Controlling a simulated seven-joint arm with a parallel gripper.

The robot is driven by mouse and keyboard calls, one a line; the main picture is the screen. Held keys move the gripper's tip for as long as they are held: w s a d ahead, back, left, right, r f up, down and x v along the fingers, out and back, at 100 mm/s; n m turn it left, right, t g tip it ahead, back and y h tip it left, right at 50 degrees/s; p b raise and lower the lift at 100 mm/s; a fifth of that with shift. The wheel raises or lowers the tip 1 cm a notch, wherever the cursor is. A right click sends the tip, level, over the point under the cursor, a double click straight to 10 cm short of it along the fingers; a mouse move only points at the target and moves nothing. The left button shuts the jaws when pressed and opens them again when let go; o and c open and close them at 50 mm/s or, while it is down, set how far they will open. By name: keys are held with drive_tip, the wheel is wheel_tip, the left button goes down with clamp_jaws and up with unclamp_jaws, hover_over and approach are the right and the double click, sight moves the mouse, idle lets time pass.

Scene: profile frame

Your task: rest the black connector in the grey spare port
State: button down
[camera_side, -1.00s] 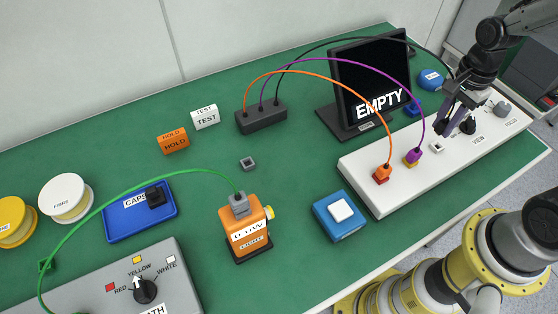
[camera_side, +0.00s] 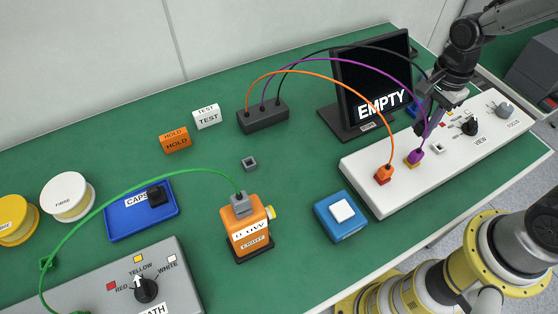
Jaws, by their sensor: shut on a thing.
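My gripper (camera_side: 425,110) is shut at the right, above the back edge of the white panel and in front of the monitor's right side. The black cable (camera_side: 340,50) arcs from the dark block to my gripper, which holds the black connector at its end. The connector itself is mostly hidden by the fingers and the purple cable. The grey spare port (camera_side: 250,163) is a small square socket on the green table, left of the middle, and looks empty. My gripper is far to its right.
The white panel (camera_side: 365,191) carries an orange connector (camera_side: 384,174), a purple connector (camera_side: 415,157) and an empty pale socket (camera_side: 438,148). The dark block (camera_side: 262,117), monitor (camera_side: 370,80) and orange device (camera_side: 246,236) stand nearby. Table around the grey port is clear.

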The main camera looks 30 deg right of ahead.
drive_tip(key=w+a, duration=0.5)
drive_tip(key=a, duration=0.6)
drive_tip(key=w+a, duration=0.6)
drive_tip(key=a, duration=0.6)
drive_tip(key=w+a, duration=0.5)
drive_tip(key=a, duration=0.6)
drive_tip(key=shift+w+a, duration=0.25)
drive_tip(key=shift+w, duration=0.15)
idle(3.4)
drive_tip(key=shift+f, duration=0.15)
